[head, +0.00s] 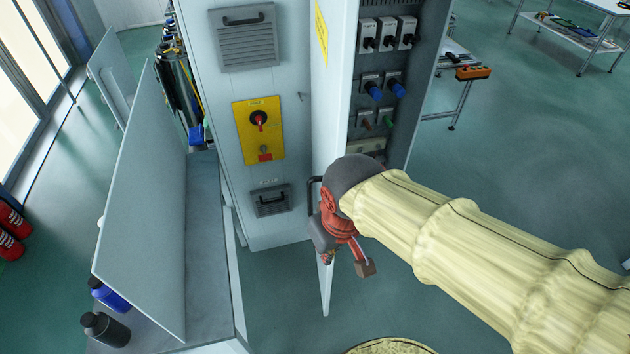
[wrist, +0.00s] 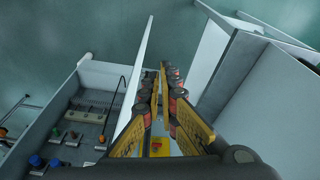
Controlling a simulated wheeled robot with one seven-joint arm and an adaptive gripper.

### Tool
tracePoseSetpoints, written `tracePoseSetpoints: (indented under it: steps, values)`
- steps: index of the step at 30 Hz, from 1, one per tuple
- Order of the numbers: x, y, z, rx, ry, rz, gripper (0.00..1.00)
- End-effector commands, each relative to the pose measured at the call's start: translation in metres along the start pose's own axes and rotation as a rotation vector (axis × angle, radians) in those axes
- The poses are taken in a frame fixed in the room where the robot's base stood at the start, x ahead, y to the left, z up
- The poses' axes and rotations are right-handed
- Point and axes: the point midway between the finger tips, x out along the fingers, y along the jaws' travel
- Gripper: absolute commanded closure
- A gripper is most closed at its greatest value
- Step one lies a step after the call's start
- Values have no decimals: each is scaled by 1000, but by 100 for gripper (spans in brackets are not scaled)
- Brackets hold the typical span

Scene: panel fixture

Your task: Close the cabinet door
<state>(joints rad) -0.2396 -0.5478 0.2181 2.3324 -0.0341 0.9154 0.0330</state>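The cabinet door (head: 335,110) is a tall white panel seen nearly edge-on in the head view. It stands open, out from the cabinet (head: 285,150), with the sockets inside exposed. A black handle (head: 312,196) shows near its lower part. In the wrist view the door (wrist: 135,100) is a thin pale strip left of the fingers. My gripper (head: 347,262) is at the lower part of the door. Its fingers (wrist: 160,78) are apart with nothing seen between them. I cannot tell whether they touch the door.
The cabinet side has a yellow switch plate (head: 259,130). A grey bench with an upright panel (head: 145,200) and bottles (head: 107,328) stands at left. The floor at lower middle is mostly clear.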

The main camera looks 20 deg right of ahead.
Motion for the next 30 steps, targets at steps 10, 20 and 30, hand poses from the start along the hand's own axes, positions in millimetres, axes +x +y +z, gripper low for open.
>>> tracePoseSetpoints:
  steps: [10, 20, 30]
  values:
    - [-58, -28, -49, 112, -156, 53, 100]
    - [-87, -54, -91, 471, -255, 220, 100]
    - [-75, -60, -128, 1152, -151, 463, 100]
